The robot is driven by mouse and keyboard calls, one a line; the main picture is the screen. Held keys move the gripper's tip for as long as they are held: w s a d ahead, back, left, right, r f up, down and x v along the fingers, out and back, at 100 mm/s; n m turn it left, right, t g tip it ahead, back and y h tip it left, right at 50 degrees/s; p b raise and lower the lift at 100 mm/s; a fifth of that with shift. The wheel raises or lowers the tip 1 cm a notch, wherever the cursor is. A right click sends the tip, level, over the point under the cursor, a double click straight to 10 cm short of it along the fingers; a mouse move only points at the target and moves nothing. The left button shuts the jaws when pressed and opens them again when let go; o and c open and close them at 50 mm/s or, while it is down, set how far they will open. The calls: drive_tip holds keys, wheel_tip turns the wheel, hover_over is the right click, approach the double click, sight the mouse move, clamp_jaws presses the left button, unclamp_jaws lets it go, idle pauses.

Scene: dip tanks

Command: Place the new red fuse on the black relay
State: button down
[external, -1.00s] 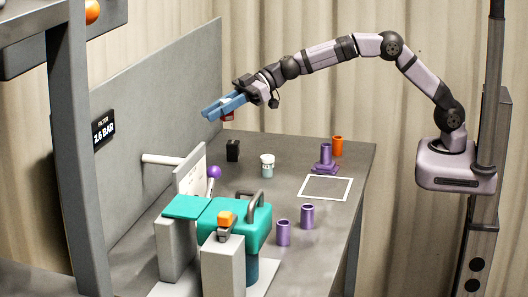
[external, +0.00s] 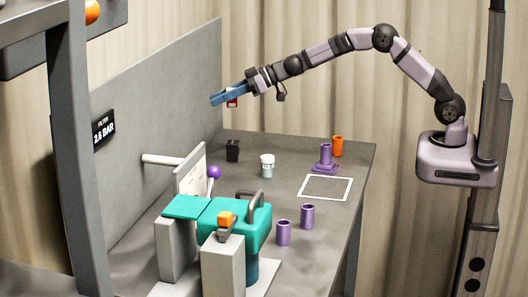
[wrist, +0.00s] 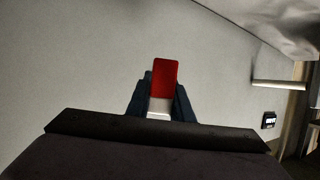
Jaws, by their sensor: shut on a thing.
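My gripper (external: 230,97) is raised above the far end of the table, close to the grey upright panel. Its blue fingers are shut on the red fuse (external: 233,104), which has a white part. In the wrist view the red fuse (wrist: 164,78) stands out between the fingers (wrist: 161,100). The black relay (external: 232,150) stands on the table near the panel, below my gripper and apart from it. The relay does not show in the wrist view.
The grey panel (external: 165,105) rises along the left side. A white rod (external: 160,160) sticks out from it. A small white-topped jar (external: 267,166) stands right of the relay. Purple cups (external: 307,216), an orange cup (external: 337,146) and a teal machine (external: 240,220) stand nearer or further right.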

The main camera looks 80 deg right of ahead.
drive_tip(key=shift+f+b, duration=1.2)
drive_tip(key=shift+f, duration=4.6)
drive_tip(key=shift+f, duration=0.2)
drive_tip(key=c, duration=1.6)
unclamp_jaws()
drive_tip(key=shift+o, duration=0.2)
drive_tip(key=shift+r, duration=0.2)
drive_tip(key=b+v, duration=0.1)
drive_tip(key=v, duration=1.1)
drive_tip(key=shift+b, duration=0.4)
drive_tip(key=shift+d, duration=0.1)
